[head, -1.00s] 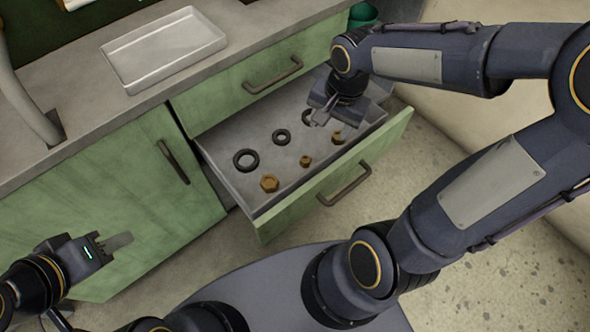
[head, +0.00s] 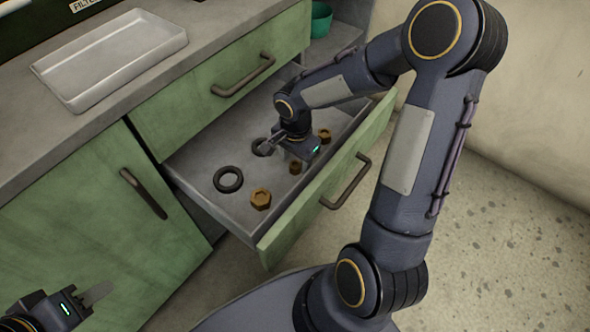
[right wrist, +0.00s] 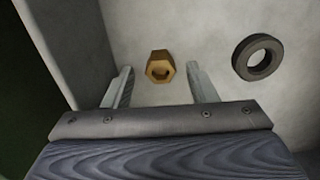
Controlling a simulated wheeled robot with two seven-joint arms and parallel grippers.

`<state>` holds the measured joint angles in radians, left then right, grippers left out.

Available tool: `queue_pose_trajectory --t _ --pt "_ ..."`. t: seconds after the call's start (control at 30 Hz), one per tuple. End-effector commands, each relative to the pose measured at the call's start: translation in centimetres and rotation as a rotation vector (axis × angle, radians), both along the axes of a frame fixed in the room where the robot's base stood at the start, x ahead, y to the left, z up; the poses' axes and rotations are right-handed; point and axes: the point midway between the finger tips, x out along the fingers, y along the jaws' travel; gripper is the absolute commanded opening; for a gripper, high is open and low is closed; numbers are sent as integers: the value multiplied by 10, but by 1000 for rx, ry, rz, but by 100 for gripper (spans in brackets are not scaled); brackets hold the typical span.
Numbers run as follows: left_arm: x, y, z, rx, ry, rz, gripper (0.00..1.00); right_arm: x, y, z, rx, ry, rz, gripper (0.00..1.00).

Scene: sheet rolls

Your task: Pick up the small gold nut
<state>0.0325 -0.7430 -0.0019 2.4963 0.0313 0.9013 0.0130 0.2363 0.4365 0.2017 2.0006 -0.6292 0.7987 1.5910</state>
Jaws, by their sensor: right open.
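The open drawer holds three gold nuts in a row near its front. The small gold nut (head: 295,168) is the middle one, just below my right gripper (head: 285,147) in the head view. In the right wrist view a gold nut (right wrist: 160,66), apparently this small one, lies between and slightly beyond the open fingertips, untouched. My right gripper is empty. A larger gold nut (head: 261,199) lies to the left and another (head: 324,136) to the right. My left gripper (head: 97,293) is at the lower left, away from the drawer; its finger gap is not clear.
Black rings lie behind the nuts: a large one (head: 228,180) and a smaller one (head: 262,147) partly covered by my right gripper. A black ring (right wrist: 258,57) shows right of the nut in the wrist view. The drawer walls (head: 330,185) surround them. A white tray (head: 110,58) sits on the counter.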

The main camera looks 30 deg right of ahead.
Motion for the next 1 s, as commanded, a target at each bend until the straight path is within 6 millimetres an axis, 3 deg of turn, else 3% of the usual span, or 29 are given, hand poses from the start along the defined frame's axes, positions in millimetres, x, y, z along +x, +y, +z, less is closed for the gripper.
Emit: queue_pose_trajectory --t 0.07,0.3,0.67,0.87,1.0 --pt "0 0 -6 0 0 0 36 0 1 -12 2 1 1 52" --pt "0 0 -5 0 0 0 36 0 1 -11 2 -1 1 52" --pt "0 0 -5 0 0 0 36 0 1 -11 1 -1 1 5" --pt "0 0 -5 0 0 0 36 0 1 -11 1 -2 1 4" --pt "0 0 1 0 0 0 36 1 1 1 0 -2 2 4"
